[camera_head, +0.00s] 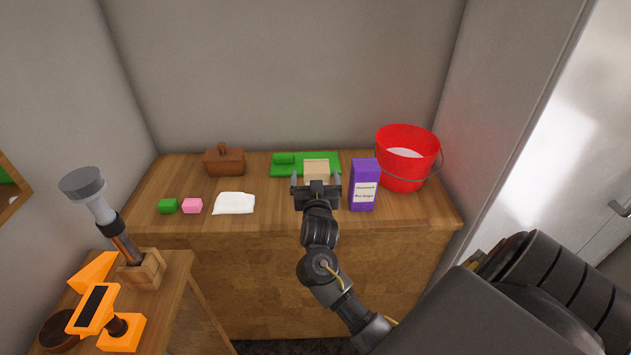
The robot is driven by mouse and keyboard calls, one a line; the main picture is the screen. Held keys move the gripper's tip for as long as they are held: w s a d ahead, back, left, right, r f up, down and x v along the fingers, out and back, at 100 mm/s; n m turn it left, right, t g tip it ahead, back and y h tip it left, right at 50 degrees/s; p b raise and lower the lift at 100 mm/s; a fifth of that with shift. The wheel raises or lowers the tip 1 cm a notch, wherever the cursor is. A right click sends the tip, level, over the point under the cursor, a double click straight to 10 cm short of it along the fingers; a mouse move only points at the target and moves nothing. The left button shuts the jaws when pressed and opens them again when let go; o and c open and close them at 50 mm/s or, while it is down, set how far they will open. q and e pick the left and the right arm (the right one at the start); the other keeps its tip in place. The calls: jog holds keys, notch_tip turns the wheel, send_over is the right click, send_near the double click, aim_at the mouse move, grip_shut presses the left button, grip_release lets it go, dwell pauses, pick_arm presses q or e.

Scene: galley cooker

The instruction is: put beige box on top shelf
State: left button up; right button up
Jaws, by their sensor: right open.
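The beige box (317,168) stands on the wooden counter, at the front edge of a green mat or tray. My right gripper (316,184) is open, with its fingers pointing at the box from the near side. The gripper hides the lower part of the box, and I cannot tell whether the fingers reach around it. My left gripper is not in view. No top shelf shows clearly; only a wooden edge (14,192) is visible at the far left.
A purple carton (364,186) stands close right of my gripper, with a red bucket (404,172) behind it. The green mat (331,158) holds a green block.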

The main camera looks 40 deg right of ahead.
aim_at(316, 166)
jog(key=shift+d+r, duration=0.1)
jog(key=shift+r, duration=0.05)
jog(key=p+x, duration=0.1)
jog(key=x, duration=0.3)
jog(key=shift+w+d, duration=0.1)
jog(key=shift+d, duration=0.2)
jog(key=shift+w+d, duration=0.15)
jog(key=shift+w, duration=0.1)
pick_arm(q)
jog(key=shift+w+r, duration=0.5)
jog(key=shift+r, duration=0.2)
pick_arm(e)
jog(key=c, duration=1.2)
